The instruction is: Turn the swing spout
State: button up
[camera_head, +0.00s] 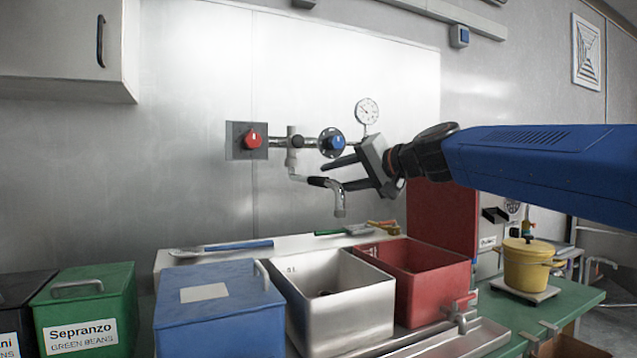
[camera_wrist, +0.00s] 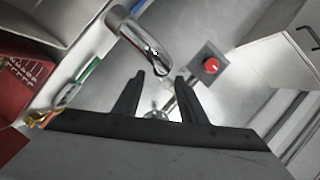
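The chrome swing spout (camera_head: 339,203) hangs from the wall pipe, and its curved end points down over the sinks. In the wrist view the spout (camera_wrist: 143,40) lies just past my fingertips, running from upper left towards the gap between them. My gripper (camera_head: 316,174) comes in from the right and is open, with two dark fingers apart. In the wrist view my gripper (camera_wrist: 159,76) also shows a clear gap. In the head view the lower finger overlaps the spout's arm and hides part of it. I cannot tell whether they touch.
A red knob (camera_head: 251,139), a blue knob (camera_head: 333,142) and a pressure gauge (camera_head: 367,111) sit close by on the wall.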

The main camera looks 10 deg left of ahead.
aim_at(318, 181)
jog(key=x, duration=0.6)
jog(key=shift+w+a+f, duration=0.1)
jog(key=shift+w+a, duration=0.1)
jog(key=shift+a, duration=0.1)
grip_shut()
